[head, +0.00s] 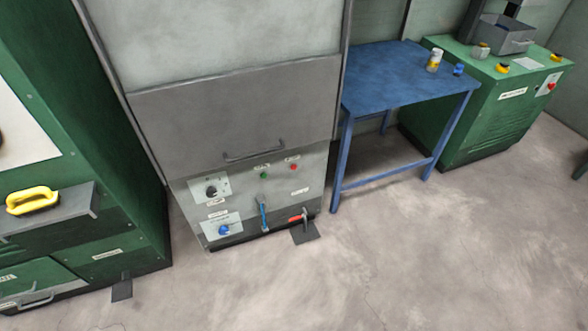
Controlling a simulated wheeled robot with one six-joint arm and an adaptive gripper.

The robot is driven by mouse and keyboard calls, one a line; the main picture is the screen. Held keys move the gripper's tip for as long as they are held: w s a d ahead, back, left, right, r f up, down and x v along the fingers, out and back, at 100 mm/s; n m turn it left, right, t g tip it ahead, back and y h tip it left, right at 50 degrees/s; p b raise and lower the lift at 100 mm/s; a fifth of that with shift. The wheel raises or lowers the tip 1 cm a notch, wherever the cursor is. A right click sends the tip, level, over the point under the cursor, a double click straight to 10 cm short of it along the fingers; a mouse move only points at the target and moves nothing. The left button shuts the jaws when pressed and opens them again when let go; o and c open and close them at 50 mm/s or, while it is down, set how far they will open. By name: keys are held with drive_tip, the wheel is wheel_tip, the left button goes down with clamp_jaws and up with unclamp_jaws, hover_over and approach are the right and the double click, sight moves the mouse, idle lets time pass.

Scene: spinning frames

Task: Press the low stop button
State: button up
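A small red button (293,167) sits at the upper right of the control panel (280,207) on the lower front of the grey cabinet. A green button (263,175) is just left of it. Another red button (551,86) is on a light plate on the green machine at the far right. The labels are too small to read, so I cannot tell which red button is the low stop. My gripper is not in view.
The panel also has a black knob (211,191), a blue knob (224,230), a blue lever (263,213) and a red-handled pedal (298,218) near the floor. A blue table (385,78) stands right of the cabinet. The floor (400,260) in front is clear.

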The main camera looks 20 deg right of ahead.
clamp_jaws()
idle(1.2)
